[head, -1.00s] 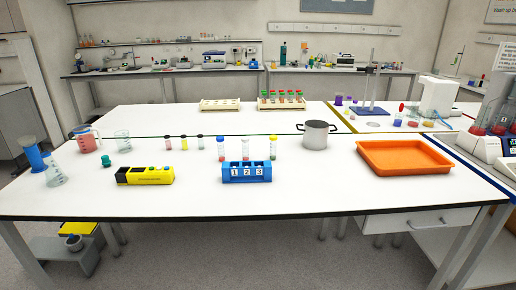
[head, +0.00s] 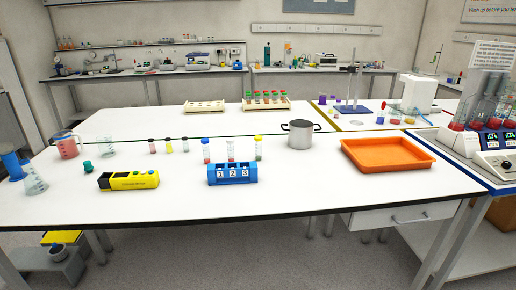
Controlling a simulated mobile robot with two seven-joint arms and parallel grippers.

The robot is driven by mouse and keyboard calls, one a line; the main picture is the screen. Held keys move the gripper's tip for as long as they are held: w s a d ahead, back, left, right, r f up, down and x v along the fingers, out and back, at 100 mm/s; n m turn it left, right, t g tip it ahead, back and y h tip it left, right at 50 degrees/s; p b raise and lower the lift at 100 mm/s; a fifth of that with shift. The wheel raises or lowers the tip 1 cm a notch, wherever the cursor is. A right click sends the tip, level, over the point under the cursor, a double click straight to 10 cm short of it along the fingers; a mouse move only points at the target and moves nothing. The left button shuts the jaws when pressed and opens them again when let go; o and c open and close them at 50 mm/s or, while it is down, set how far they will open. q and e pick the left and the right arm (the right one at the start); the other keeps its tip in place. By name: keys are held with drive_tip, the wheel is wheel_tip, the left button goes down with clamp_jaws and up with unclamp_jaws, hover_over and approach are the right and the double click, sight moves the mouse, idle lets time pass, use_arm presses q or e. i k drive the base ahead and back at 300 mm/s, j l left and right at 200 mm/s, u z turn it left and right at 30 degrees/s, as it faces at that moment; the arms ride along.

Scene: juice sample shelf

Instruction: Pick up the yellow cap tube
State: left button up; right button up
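The yellow cap tube (head: 258,149) stands upright on the white table, behind the right end of the blue numbered rack (head: 232,174). All three are apart from each other. Neither of my grippers is in view.
A metal pot (head: 300,135) stands right of the tubes, with an orange tray (head: 388,155) further right. A yellow device (head: 129,180) lies left of the rack. Small vials (head: 169,146) stand behind it. The table front is clear.

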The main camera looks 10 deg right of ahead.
sight(258, 140)
drive_tip(key=i+j+z, duration=0.25)
drive_tip(key=z, duration=0.15)
drive_tip(key=i+j+z, duration=0.35)
drive_tip(key=j+z, duration=0.4)
drive_tip(key=i+j, duration=0.05)
